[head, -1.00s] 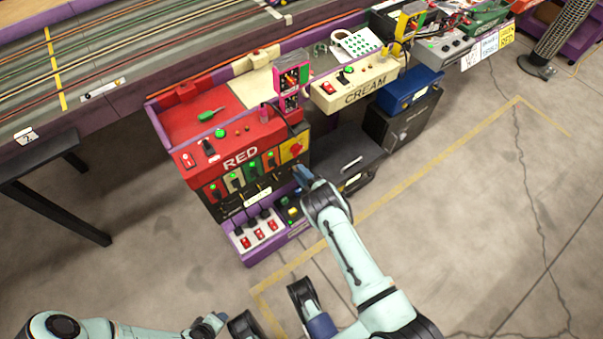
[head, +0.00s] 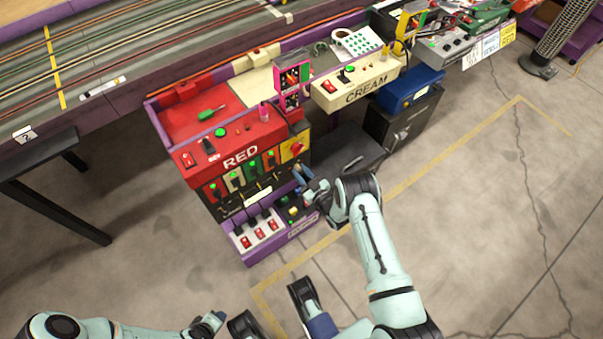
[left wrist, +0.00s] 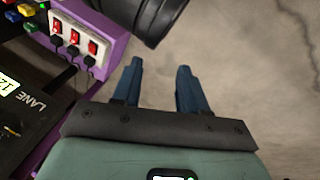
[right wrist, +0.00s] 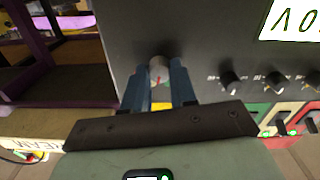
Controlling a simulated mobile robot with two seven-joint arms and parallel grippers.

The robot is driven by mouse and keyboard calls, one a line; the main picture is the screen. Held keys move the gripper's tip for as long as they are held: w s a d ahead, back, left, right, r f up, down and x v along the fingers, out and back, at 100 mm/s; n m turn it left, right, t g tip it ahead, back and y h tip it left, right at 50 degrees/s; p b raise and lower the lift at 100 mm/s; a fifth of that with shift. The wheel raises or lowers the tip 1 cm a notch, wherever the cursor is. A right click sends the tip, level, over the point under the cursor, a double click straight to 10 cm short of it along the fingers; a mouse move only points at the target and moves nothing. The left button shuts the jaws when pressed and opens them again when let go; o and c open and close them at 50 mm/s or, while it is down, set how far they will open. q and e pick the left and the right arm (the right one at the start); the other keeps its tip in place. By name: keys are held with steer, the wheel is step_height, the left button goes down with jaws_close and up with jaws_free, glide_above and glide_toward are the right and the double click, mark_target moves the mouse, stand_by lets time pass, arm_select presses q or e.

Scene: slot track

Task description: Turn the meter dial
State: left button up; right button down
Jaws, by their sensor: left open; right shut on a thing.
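The meter dial is a grey round knob with a red mark (right wrist: 158,68) on a dark meter panel (right wrist: 205,45). My right gripper (right wrist: 156,82) is shut on it, one blue finger on each side. In the head view my right gripper (head: 302,177) is at the right end of the black panel under the RED box, and the knob is hidden there. A lit display (right wrist: 296,20) shows upside down in the right wrist view and is cut by the frame edge. My left gripper (left wrist: 158,72) is open and empty, low over the floor.
Smaller black knobs (right wrist: 230,82) sit in a row beside the dial. The RED box (head: 240,156) is above, with a purple shelf of red switches (head: 259,233) below. A blue box (head: 410,88) stands to the right. Floor in front is clear.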

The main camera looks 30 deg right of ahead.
steer(key=m+b, duration=0.1)
steer(key=m, duration=0.4)
steer(key=shift+m, duration=0.3)
arm_select(q)
steer(key=shift+g, duration=0.3)
steer(key=f, duration=0.1)
steer(key=s+f+b, duration=0.1)
steer(key=a+f, duration=0.1)
steer(key=f, duration=0.1)
steer(key=shift+s+a, duration=0.1)
steer(key=shift+s, duration=0.1)
arm_select(e)
steer(key=m, duration=0.5)
arm_select(q)
steer(key=shift+s, duration=0.1)
arm_select(e)
steer(key=shift+m, duration=0.3)
steer(key=c, duration=0.9)
jaws_free()
